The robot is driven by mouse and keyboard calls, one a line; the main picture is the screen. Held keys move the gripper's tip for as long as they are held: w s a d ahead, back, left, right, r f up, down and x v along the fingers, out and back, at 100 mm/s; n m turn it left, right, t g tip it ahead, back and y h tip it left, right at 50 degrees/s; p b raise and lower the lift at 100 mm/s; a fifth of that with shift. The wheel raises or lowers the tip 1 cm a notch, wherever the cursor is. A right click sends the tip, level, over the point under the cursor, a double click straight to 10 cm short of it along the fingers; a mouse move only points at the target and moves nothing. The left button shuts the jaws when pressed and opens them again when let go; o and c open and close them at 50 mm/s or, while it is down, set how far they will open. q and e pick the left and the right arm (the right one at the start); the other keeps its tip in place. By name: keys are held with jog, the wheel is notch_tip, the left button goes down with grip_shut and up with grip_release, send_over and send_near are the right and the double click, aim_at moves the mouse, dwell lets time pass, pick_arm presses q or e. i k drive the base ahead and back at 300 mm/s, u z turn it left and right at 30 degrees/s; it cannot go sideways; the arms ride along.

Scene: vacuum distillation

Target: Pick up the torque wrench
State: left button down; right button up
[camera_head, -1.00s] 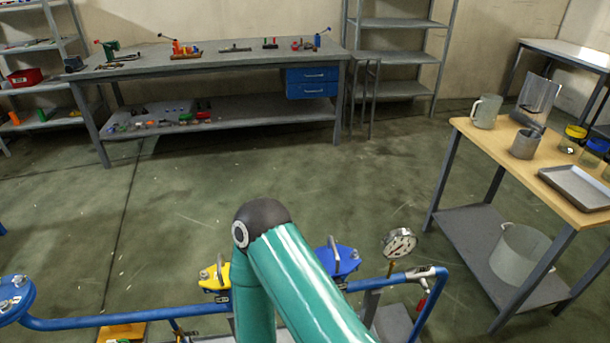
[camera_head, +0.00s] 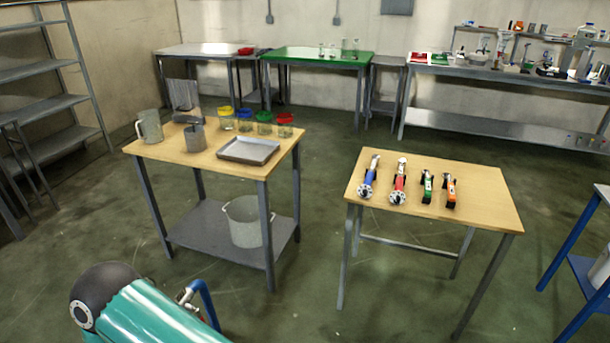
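Several hand tools lie in a row on a small wooden-topped table (camera_head: 470,200) at the right. From left to right they are a long blue-handled tool (camera_head: 368,180), a long red-handled tool (camera_head: 399,183), a shorter green and black tool (camera_head: 427,186) and a shorter orange and black tool (camera_head: 450,189). The two longer ones have round ends toward me. I cannot tell for sure which is the torque wrench. Neither of my grippers is in view. Only a teal link of my own arm shows at the bottom left, well apart from the table.
A second wooden table (camera_head: 205,160) at the left holds a metal tray (camera_head: 248,150), jugs and coloured-lid jars. A bucket (camera_head: 245,222) stands on its lower shelf. A green-topped table (camera_head: 318,56) and a long grey bench (camera_head: 500,72) stand behind. The floor between the two wooden tables is clear.

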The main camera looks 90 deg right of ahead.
aim_at(376, 158)
jog(key=u, duration=1.25)
jog(key=i, duration=0.15)
jog(key=z, duration=2.9)
jog(key=i, duration=0.25)
jog(key=z, duration=1.5)
jog(key=k, duration=0.9)
jog(key=z, duration=0.15)
jog(key=i, duration=0.95)
jog(key=u, duration=0.2)
jog(key=k, duration=0.3)
jog(key=z, duration=0.05)
